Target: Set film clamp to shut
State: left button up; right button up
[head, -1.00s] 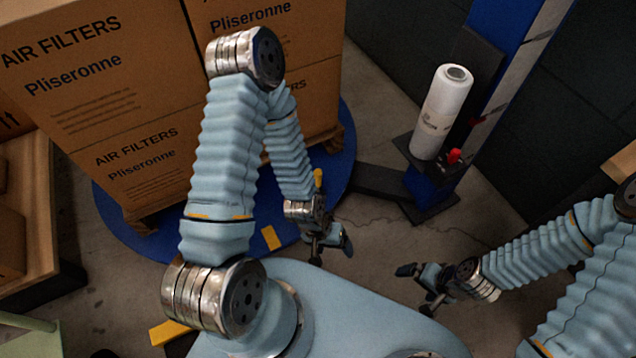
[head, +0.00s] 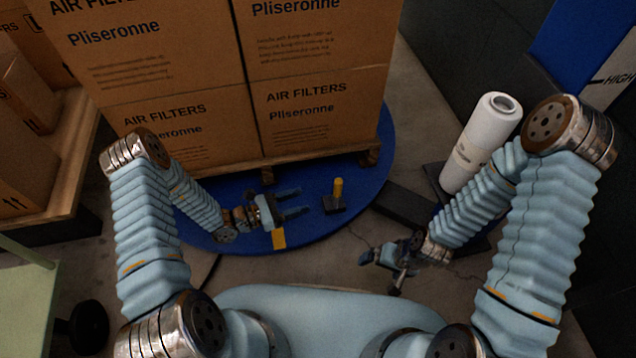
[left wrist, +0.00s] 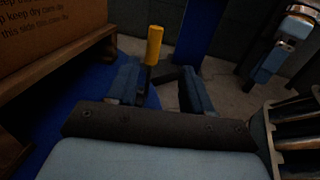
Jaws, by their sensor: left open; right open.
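The film clamp, as I take it, is a small black block with an upright yellow handle (head: 338,189) on the blue turntable, right of the pallet's front. My left gripper (head: 298,202) is open and empty, just left of the clamp, its fingers pointing at it with a gap between. In the left wrist view the yellow handle (left wrist: 154,45) stands beyond the open fingers (left wrist: 160,88), nearer the left one. My right gripper (head: 382,272) is open and empty, low over the floor to the right of the clamp.
Stacked air filter cartons (head: 190,90) stand on a wooden pallet on the blue turntable (head: 388,150). A white film roll (head: 481,140) stands on its carriage at the right, partly behind my right arm. A wooden shelf with cartons (head: 60,170) is at the left.

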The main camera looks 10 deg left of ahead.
aim_at(338, 184)
pick_arm(q)
jog(key=x, duration=1.3)
jog(key=shift+w+r, duration=0.15)
jog(key=shift+w, duration=0.4)
grip_shut()
